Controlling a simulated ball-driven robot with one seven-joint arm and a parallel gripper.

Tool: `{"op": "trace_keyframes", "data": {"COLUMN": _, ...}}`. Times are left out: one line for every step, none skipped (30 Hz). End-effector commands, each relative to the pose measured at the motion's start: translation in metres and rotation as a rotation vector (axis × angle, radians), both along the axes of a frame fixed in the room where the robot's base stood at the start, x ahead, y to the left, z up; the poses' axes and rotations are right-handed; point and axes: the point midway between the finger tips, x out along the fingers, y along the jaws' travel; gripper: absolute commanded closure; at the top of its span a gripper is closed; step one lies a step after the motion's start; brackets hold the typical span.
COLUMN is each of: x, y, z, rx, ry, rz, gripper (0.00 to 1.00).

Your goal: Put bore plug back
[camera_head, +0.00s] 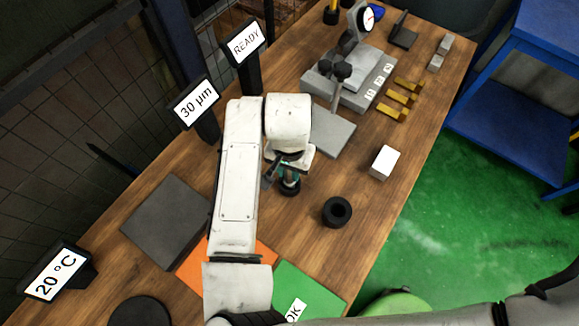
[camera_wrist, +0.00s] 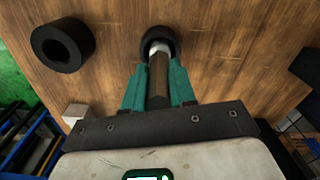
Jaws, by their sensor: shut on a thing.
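My gripper (camera_wrist: 157,84) has teal fingers shut on the bore plug (camera_wrist: 158,76), seen in the wrist view as a dark brown handle with a pale metal collar. The plug's far end meets a small black round holder (camera_wrist: 160,38); how deep it sits inside is hidden. In the head view my gripper (camera_head: 284,172) is low over the table, just above this black holder (camera_head: 290,187). My arm and the gripper hide most of the plug there.
A thick black ring (camera_head: 337,212) lies on the wooden table (camera_head: 310,255), right of my gripper, and also shows in the wrist view (camera_wrist: 62,45). A white block (camera_head: 384,162), a grey plate (camera_head: 328,132), a dark plate (camera_head: 167,220) and orange and green mats (camera_head: 318,287) are nearby.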

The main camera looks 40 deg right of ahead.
Motion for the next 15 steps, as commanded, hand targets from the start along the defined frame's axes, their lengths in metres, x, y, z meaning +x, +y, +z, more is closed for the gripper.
{"op": "trace_keyframes", "data": {"x": 0.0001, "y": 0.0000, "z": -0.0006, "rx": -0.001, "ry": -0.001, "rz": 0.000, "gripper": 1.00}}
{"op": "trace_keyframes", "data": {"x": 0.0001, "y": 0.0000, "z": -0.0016, "rx": -0.001, "ry": -0.001, "rz": 0.000, "gripper": 1.00}}
{"op": "trace_keyframes", "data": {"x": 0.0001, "y": -0.0001, "z": -0.0029, "rx": -0.001, "ry": -0.001, "rz": 0.000, "gripper": 1.00}}
{"op": "trace_keyframes", "data": {"x": 0.0001, "y": -0.0001, "z": -0.0037, "rx": -0.001, "ry": -0.001, "rz": 0.000, "gripper": 1.00}}
{"op": "trace_keyframes", "data": {"x": 0.0000, "y": 0.0000, "z": -0.0029, "rx": 0.000, "ry": 0.000, "rz": 0.000, "gripper": 0.72}}
{"op": "trace_keyframes", "data": {"x": 0.0000, "y": 0.0000, "z": -0.0027, "rx": 0.000, "ry": 0.000, "rz": 0.000, "gripper": 0.68}}
{"op": "trace_keyframes", "data": {"x": -0.0001, "y": -0.0001, "z": -0.0027, "rx": 0.000, "ry": 0.000, "rz": 0.000, "gripper": 0.65}}
{"op": "trace_keyframes", "data": {"x": -0.0001, "y": -0.0001, "z": -0.0027, "rx": 0.000, "ry": 0.000, "rz": 0.000, "gripper": 0.62}}
{"op": "trace_keyframes", "data": {"x": -0.0001, "y": -0.0001, "z": -0.0027, "rx": 0.000, "ry": 0.000, "rz": 0.000, "gripper": 0.58}}
{"op": "trace_keyframes", "data": {"x": -0.0001, "y": -0.0001, "z": -0.0027, "rx": 0.000, "ry": 0.000, "rz": 0.000, "gripper": 0.55}}
{"op": "trace_keyframes", "data": {"x": -0.0001, "y": -0.0001, "z": -0.0026, "rx": 0.000, "ry": 0.000, "rz": 0.000, "gripper": 0.53}}
{"op": "trace_keyframes", "data": {"x": -0.0001, "y": -0.0001, "z": -0.0026, "rx": 0.000, "ry": 0.000, "rz": 0.000, "gripper": 0.49}}
{"op": "trace_keyframes", "data": {"x": 0.0000, "y": 0.0000, "z": -0.0026, "rx": 0.000, "ry": 0.000, "rz": 0.000, "gripper": 0.49}}
{"op": "trace_keyframes", "data": {"x": -0.0001, "y": -0.0001, "z": -0.0026, "rx": 0.000, "ry": 0.000, "rz": 0.000, "gripper": 0.49}}
{"op": "trace_keyframes", "data": {"x": 0.0000, "y": 0.0000, "z": -0.0026, "rx": 0.000, "ry": 0.000, "rz": 0.000, "gripper": 0.49}}
